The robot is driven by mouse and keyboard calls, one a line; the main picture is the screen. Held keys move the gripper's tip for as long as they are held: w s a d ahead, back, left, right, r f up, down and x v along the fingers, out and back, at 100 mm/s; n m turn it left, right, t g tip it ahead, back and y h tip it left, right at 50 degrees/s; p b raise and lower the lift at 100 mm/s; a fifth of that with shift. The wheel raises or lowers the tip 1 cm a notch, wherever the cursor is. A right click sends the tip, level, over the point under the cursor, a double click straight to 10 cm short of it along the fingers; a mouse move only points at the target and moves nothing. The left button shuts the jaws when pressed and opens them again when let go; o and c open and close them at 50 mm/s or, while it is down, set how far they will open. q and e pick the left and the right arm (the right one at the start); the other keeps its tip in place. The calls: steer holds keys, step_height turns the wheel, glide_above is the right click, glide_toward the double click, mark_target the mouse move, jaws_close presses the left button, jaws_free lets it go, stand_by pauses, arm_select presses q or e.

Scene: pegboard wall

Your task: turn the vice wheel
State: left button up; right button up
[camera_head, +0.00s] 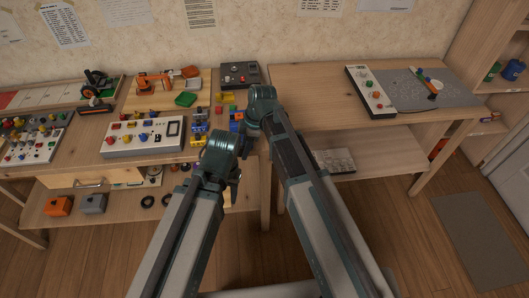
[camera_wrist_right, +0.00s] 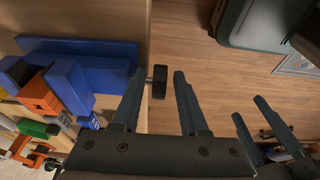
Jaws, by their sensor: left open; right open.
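A blue vice (camera_wrist_right: 95,60) shows at the left of the right wrist view, at the table's edge. Its small black wheel (camera_wrist_right: 158,82) sticks out past the edge. My right gripper (camera_wrist_right: 157,73) is open, with one finger on each side of the wheel; I cannot tell whether they touch it. In the head view a blue part of the vice (camera_head: 237,115) shows beside my right arm, and the wheel is hidden. My left gripper (camera_head: 234,185) is open and empty, lower and nearer than the right one. Its dark fingers also show at the right of the wrist view (camera_wrist_right: 264,130).
Colored blocks (camera_wrist_right: 40,95) lie beside the vice. A white button panel (camera_head: 142,137) and an orange toy arm (camera_head: 152,82) stand on the left table. The right table (camera_head: 310,90) has a bare stretch beside my right arm. A lower shelf (camera_head: 385,155) lies underneath.

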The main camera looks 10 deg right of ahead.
steer(key=shift+w+a+r+h+p, duration=0.1)
steer(key=shift+a+h+p, duration=0.05)
steer(key=shift+h, duration=0.4)
steer(key=shift+w+a+r+h+p, duration=0.1)
steer(key=shift+a+h+p, duration=0.05)
steer(key=shift+h, duration=0.4)
steer(key=shift+r+h, duration=0.15)
steer(key=shift+h, duration=0.35)
step_height(320, 180, up, 14)
steer(key=p, duration=1.5)
steer(key=s+d+m, duration=0.2)
steer(key=s+m, duration=0.5)
steer(key=s, duration=0.1)
steer(key=s+d+m+h+b, duration=0.1)
steer(key=s+d+m, duration=0.2)
steer(key=s+m, duration=0.4)
steer(key=shift+s+d+f, duration=0.25)
steer(key=shift+s+f, duration=0.05)
steer(key=shift+s, duration=0.7)
steer(key=shift+c, duration=0.3)
